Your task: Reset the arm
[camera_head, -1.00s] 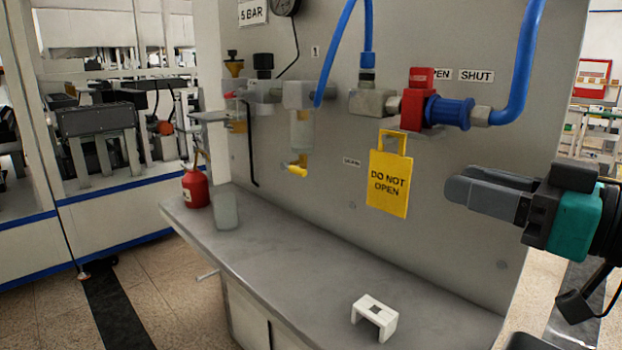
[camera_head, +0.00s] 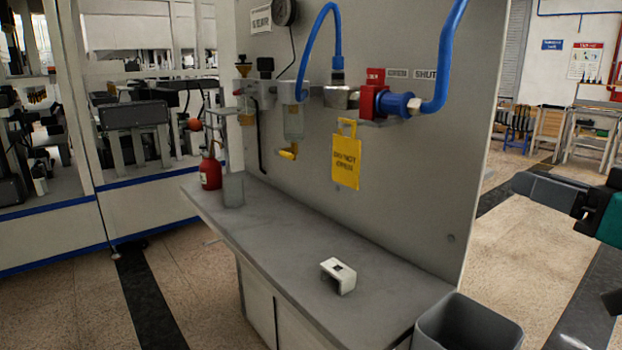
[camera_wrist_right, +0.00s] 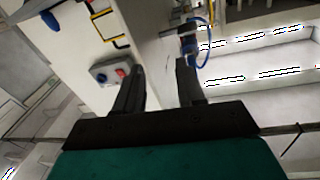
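My right gripper (camera_head: 548,192) is at the right edge of the head view, to the right of the grey panel and apart from it. In the right wrist view its two fingers (camera_wrist_right: 160,82) stand apart with nothing between them. My left gripper is not in view. The yellow DO NOT OPEN tag (camera_head: 346,160) hangs below the red valve block (camera_head: 374,101) on the panel.
The grey bench (camera_head: 290,250) carries a white bracket (camera_head: 339,276), a red bottle (camera_head: 210,172) and a grey cup (camera_head: 233,189). A grey bin (camera_head: 468,325) stands at the bench's near right end. Blue hoses (camera_head: 330,40) loop above. Floor to the right is open.

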